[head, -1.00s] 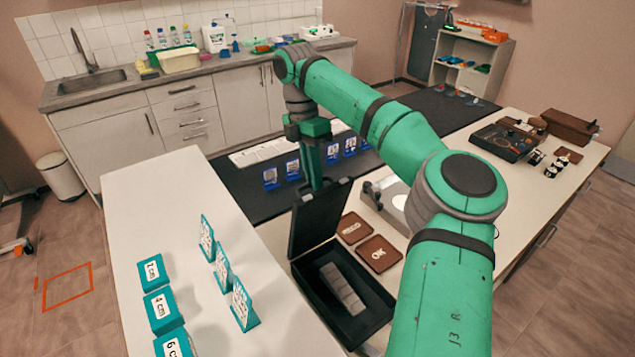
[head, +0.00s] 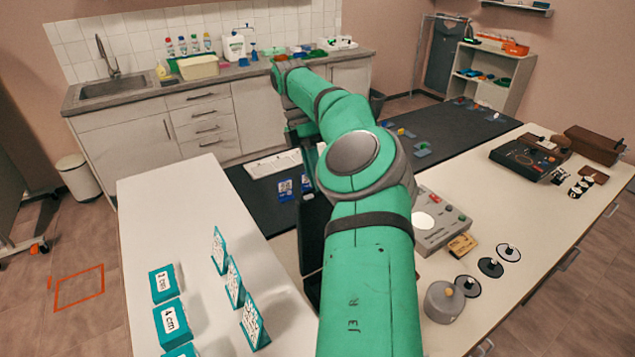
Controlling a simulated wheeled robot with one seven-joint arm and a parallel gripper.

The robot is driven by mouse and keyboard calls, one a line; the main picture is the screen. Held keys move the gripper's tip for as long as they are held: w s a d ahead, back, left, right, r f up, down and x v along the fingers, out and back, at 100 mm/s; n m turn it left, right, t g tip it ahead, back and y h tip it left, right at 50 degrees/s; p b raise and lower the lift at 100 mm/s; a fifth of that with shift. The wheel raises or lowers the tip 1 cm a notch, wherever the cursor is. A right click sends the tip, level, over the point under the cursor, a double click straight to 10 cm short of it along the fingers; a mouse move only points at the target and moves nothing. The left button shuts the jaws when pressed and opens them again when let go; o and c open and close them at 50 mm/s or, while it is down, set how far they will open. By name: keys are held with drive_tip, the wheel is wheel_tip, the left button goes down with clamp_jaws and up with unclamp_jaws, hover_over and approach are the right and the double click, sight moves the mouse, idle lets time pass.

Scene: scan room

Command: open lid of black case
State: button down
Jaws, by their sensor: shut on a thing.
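The black case's lid (head: 311,240) stands raised, seen as a narrow dark strip left of my arm. The case's base and its inside are hidden behind my arm. My gripper (head: 308,180) points down at the lid's upper edge and is shut on it; the fingertips are small and partly covered by my arm.
Teal blocks with cm labels (head: 172,325) and teal upright cards (head: 235,283) stand on the white table at left. A grey device (head: 440,222), discs (head: 490,267) and a grey weight (head: 444,302) lie right of my arm. A black mat (head: 440,130) lies behind.

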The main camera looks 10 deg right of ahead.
drive_tip(key=shift+a+f, duration=0.1)
drive_tip(key=shift+f, duration=0.2)
drive_tip(key=c, duration=1.8)
unclamp_jaws()
drive_tip(key=shift+c, duration=0.2)
drive_tip(key=shift+r, duration=0.1)
drive_tip(key=shift+d+r, duration=0.15)
drive_tip(key=shift+d, duration=0.1)
